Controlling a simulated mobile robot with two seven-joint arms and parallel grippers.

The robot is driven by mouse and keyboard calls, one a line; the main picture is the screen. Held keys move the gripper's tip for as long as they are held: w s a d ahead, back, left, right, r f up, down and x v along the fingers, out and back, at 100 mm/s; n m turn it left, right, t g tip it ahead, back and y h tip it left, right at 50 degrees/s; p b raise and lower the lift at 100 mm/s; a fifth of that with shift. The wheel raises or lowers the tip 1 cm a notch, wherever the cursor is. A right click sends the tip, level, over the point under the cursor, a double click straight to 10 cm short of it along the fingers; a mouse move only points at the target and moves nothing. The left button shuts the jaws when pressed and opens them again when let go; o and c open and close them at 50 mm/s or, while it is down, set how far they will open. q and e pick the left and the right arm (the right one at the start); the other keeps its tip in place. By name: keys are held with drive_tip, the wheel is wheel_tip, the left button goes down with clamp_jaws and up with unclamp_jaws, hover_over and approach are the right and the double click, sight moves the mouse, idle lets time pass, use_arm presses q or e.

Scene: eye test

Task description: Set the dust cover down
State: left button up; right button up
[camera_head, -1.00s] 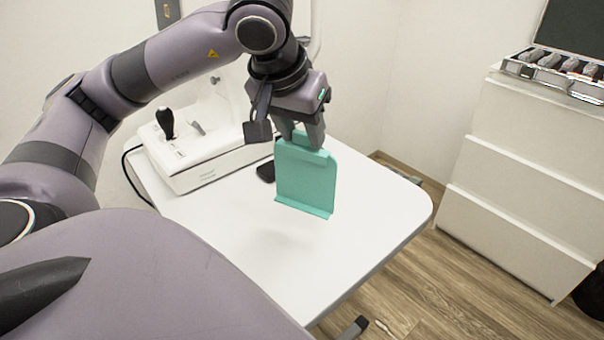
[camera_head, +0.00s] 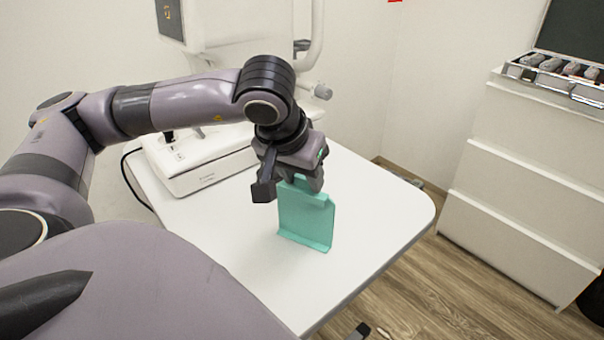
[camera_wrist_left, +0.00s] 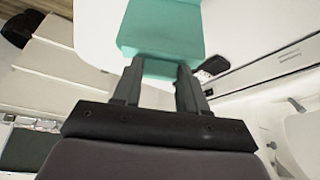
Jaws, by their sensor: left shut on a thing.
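The teal dust cover (camera_head: 305,218) is an upright panel with a small lip along its bottom edge. My left gripper (camera_head: 301,184) is shut on its top edge and holds it over the white table (camera_head: 375,215). Its bottom edge is at or just above the tabletop; I cannot tell whether it touches. In the left wrist view the cover (camera_wrist_left: 160,30) shows beyond the two fingers of my left gripper (camera_wrist_left: 158,78), which hide part of its near edge. My right gripper is not in view.
A white instrument (camera_head: 205,172) with a black joystick stands at the table's back left, behind my left arm. A white drawer cabinet (camera_head: 515,180) with an open case (camera_head: 560,72) on it stands at the right. The tabletop around the cover is clear.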

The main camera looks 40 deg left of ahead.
use_arm(q)
drive_tip(key=o, duration=0.9)
drive_tip(key=shift+c, duration=0.2)
drive_tip(key=shift+r, duration=0.15)
drive_tip(key=p+v, duration=0.2)
drive_tip(key=v, duration=1)
